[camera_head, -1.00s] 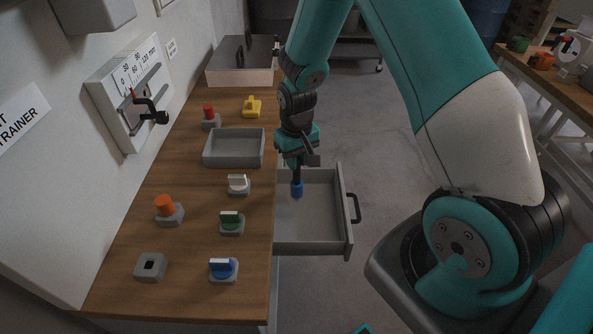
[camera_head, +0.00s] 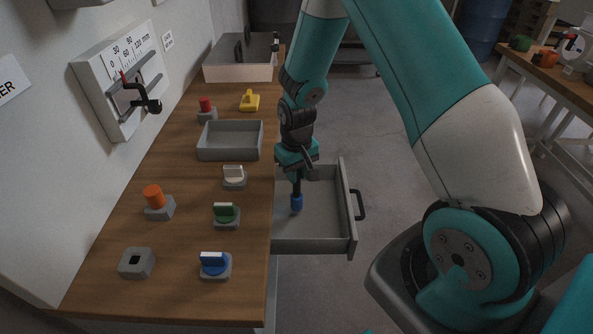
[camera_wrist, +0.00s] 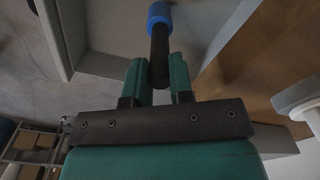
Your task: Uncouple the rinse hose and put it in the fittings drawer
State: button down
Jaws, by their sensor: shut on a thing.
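My gripper (camera_head: 297,172) points down over the open fittings drawer (camera_head: 325,243) and is shut on the rinse hose (camera_head: 297,202). The hose piece is a short black shaft with a blue end, hanging blue end down within the drawer's outline. In the wrist view, the two green fingers of my gripper (camera_wrist: 160,75) close on the black shaft, and the blue end of the hose (camera_wrist: 160,14) points away from them. I cannot tell whether the blue end touches the drawer floor. The drawer sticks out from the right side of the bench, with a black handle.
The wooden bench (camera_head: 130,285) carries a grey tray (camera_head: 230,155), an empty square socket (camera_head: 137,263) and several coloured fittings on grey bases. A slider gauge (camera_head: 120,80) hangs on the wall. A second table (camera_head: 560,90) stands at the right. The drawer looks otherwise empty.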

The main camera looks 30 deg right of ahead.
dwell(0.3)
jog(key=c, duration=0.9)
grip_release()
jog(key=shift+r, duration=0.1)
notch_tip(320, 180, up, 23)
jog(key=p, duration=0.5)
jog(key=shift+r, duration=0.1)
